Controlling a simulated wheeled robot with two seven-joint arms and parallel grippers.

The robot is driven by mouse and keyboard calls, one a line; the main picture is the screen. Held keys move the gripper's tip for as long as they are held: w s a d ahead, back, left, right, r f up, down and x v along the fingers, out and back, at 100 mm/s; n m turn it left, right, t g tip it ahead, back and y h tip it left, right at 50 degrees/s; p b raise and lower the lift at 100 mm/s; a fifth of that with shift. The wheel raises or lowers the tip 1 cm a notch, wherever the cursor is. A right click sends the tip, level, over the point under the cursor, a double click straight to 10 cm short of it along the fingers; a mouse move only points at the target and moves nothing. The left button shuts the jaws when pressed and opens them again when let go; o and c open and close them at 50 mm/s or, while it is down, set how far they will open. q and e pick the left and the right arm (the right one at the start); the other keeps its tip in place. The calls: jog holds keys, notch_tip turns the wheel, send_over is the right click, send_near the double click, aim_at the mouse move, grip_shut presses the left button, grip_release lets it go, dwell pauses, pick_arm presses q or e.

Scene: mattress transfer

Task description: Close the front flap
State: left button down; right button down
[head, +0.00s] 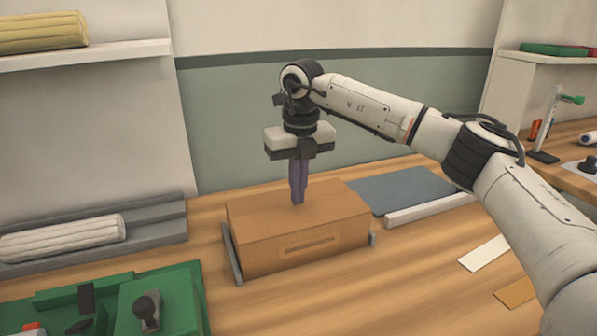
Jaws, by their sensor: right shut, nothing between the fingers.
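A brown cardboard box (265,240) stands on the wooden table in the middle of the head view, between two grey side rails. Its top looks flat and covered. A narrow slot-like mark (310,245) shows on its front face. I cannot clearly tell the front flap from the rest of the top. My right gripper (298,200) points straight down over the box, with its purple fingers together and empty. The fingertips are at the box's top, touching or very near it. My left gripper is not in view.
A grey rack (150,216) with a white ribbed roll (62,238) lies at the left. A green fixture (185,290) is at the front left. A blue-grey mat (400,188) and a white bar (430,208) lie right of the box. Table in front of the box is clear.

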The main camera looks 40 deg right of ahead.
jog(key=shift+f, duration=0.55)
jog(key=shift+w+f, duration=0.2)
jog(key=shift+f, duration=0.45)
jog(key=shift+s+f, duration=0.1)
jog(key=shift+f, duration=0.05)
jog(key=shift+r+p, duration=0.65)
jog(key=shift+p, duration=0.25)
jog(key=shift+r, duration=0.1)
